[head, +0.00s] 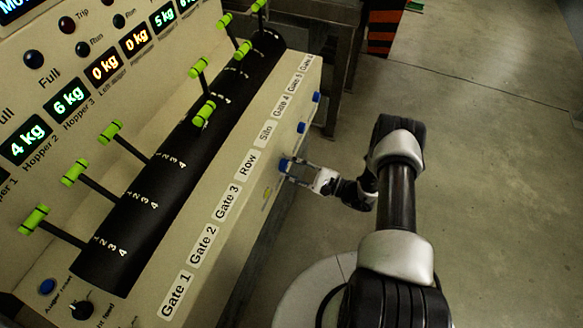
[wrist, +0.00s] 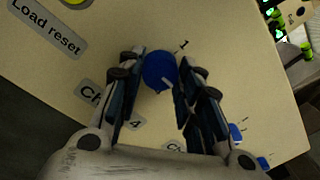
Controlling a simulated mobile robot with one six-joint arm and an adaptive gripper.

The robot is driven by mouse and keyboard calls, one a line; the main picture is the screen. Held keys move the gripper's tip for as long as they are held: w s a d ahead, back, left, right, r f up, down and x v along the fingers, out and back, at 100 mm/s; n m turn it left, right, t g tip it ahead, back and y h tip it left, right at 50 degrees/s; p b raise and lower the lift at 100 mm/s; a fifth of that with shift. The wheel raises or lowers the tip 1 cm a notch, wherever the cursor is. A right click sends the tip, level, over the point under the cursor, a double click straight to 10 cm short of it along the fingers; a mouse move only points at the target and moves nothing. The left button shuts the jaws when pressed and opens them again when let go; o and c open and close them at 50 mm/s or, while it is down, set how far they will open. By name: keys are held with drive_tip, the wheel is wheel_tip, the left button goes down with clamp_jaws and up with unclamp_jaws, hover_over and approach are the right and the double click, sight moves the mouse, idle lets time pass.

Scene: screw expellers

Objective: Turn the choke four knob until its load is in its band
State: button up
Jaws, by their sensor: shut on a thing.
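The choke four knob is a round blue knob (wrist: 159,68) in the middle of the wrist view, on the cream panel. A white pointer line on it runs toward the lower right of the picture. A partly covered label (wrist: 88,92) beside it shows "Ch" and "4". My gripper (wrist: 170,80) has a finger on each side of the knob and is shut on it. In the head view my gripper (head: 287,170) reaches the blue knob (head: 283,163) on the machine's front side. I cannot tell which readout shows its load, and no band is legible.
Two more blue knobs (head: 301,127) (head: 316,97) sit farther along the same side. A yellow button (head: 267,193) is close by, near the "Load reset" label (wrist: 47,26). Green-handled levers (head: 110,132) stand above. The floor at right is clear.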

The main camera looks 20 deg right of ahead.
drive_tip(key=o, duration=1.1)
drive_tip(key=shift+c, duration=0.2)
drive_tip(key=v, duration=1.2)
drive_tip(key=shift+w, duration=0.1)
